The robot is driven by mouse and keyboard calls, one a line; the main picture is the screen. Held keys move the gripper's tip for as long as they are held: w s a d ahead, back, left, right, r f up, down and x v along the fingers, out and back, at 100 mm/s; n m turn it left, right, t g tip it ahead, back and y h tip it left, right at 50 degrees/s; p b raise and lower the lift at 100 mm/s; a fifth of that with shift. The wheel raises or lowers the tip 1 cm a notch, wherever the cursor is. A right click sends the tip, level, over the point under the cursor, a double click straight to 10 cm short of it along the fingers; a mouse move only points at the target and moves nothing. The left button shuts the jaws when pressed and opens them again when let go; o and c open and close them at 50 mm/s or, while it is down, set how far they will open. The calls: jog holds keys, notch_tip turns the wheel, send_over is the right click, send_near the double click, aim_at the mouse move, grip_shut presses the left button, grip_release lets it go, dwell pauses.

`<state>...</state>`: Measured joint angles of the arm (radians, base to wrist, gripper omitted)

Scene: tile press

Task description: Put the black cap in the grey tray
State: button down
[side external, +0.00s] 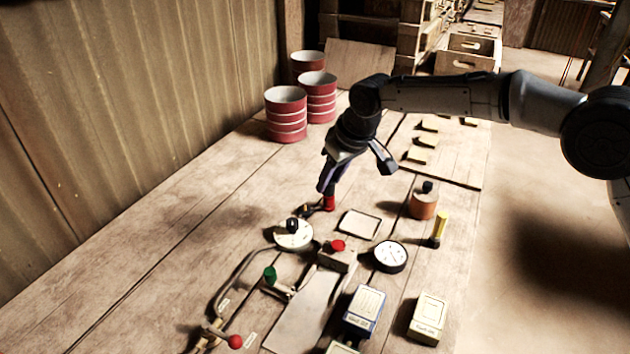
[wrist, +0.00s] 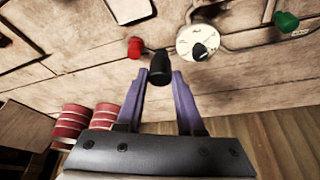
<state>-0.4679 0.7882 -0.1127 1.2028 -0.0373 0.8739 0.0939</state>
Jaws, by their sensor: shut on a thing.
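The black cap (wrist: 160,66) is between my fingertips in the wrist view. My gripper (wrist: 160,80), with purple fingers, is shut on it. In the side external view my gripper (side external: 322,194) points down at the table, and the cap (side external: 308,210) shows dark and small at the fingertips. Whether it touches the table I cannot tell. The shallow pale grey tray (side external: 360,224) with a dark rim lies flat to the right of my gripper and nearer the camera. Its bare floor looks empty. Part of the tray (wrist: 130,8) shows at the wrist view's top edge.
A red piece (side external: 328,203) stands right beside my fingers. A white disc with a black knob (side external: 293,236) lies close by at lower left. A round gauge (side external: 390,257), a brown pot (side external: 422,206) and a yellow torch (side external: 439,228) stand around the tray. Red tins (side external: 286,115) are at the back.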

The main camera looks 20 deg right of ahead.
jog(key=s+d+r, duration=0.2)
jog(key=s+d, duration=0.9)
jog(key=s, duration=0.2)
jog(key=w+a+f, duration=0.1)
jog(key=w+f, duration=0.1)
jog(key=w, duration=0.2)
jog(key=w+a+f, duration=0.2)
jog(key=w+f, duration=0.1)
jog(key=w+a+f, duration=0.1)
jog(key=w+f, duration=0.2)
jog(key=w, duration=0.1)
jog(key=shift+w+a, duration=0.15)
jog(key=shift+w, duration=0.2)
jog(key=shift+w+a+f, duration=0.2)
jog(key=shift+w+f, duration=0.3)
jog(key=shift+f, duration=0.1)
jog(key=shift+w+f, duration=0.1)
jog(key=shift+f, duration=1.5)
jog(key=shift+f, duration=0.1)
jog(key=c, duration=0.5)
grip_release()
